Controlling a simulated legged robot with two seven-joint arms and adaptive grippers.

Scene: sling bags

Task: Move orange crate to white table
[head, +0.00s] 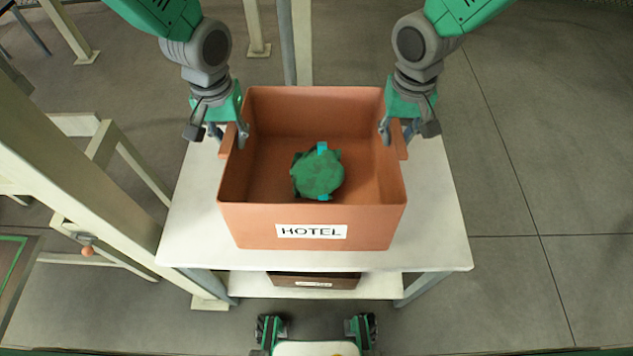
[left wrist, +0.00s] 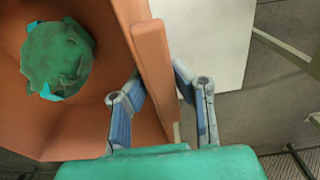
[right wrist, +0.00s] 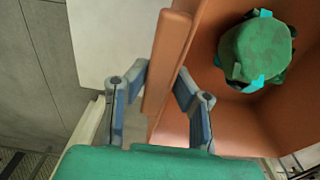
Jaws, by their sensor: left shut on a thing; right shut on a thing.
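The orange crate (head: 262,228) with a HOTEL label is upright, on or just above the white table (head: 437,225); I cannot tell whether it touches. A green bag (head: 318,174) with cyan straps lies inside it. My left gripper (head: 230,134) is shut on the crate's left handle rim, which also shows in the left wrist view (left wrist: 150,70). My right gripper (head: 394,134) is shut on the right handle rim, which also shows in the right wrist view (right wrist: 166,65). The fingers straddle each rim.
A brown box (head: 315,281) sits on the table's lower shelf. A beige post and frame (head: 95,205) stand close on the left. The white tabletop is bare around the crate. Open floor (head: 540,180) lies to the right.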

